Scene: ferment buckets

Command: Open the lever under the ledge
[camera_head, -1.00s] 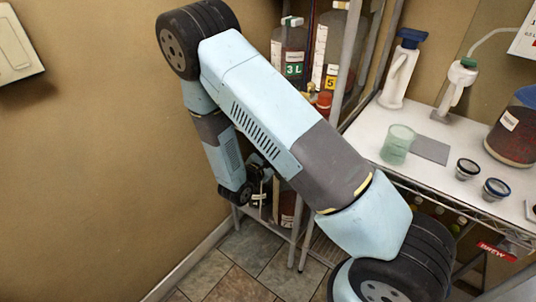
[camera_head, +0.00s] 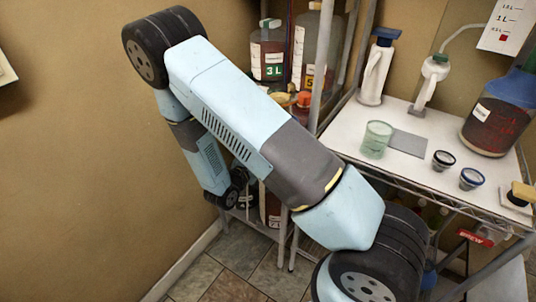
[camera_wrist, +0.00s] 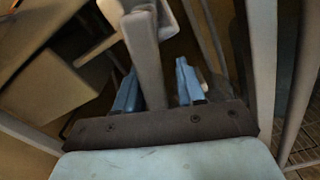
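I cannot make out a lever for certain in either view. The ledge may be the white wire-edged shelf (camera_head: 405,170) at the right in the head view. In the wrist view, my gripper (camera_wrist: 157,68) has two blue fingers standing apart. A grey post (camera_wrist: 146,75) shows between or beyond them; I cannot tell whether they touch it. A pale, blurred piece (camera_wrist: 166,18) shows beyond the fingers. In the head view my arm reaches down at the left beside the rack, and my fingertips are hidden or too small to tell.
A narrow rack holds a bottle marked 3L (camera_head: 270,50). The shelf bears a green glass (camera_head: 376,140), two small cups, a white jug (camera_head: 375,72) and a large red-filled jar (camera_head: 495,125). A red BREW tag (camera_head: 475,238) hangs below. The tiled floor (camera_head: 245,245) is partly clear.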

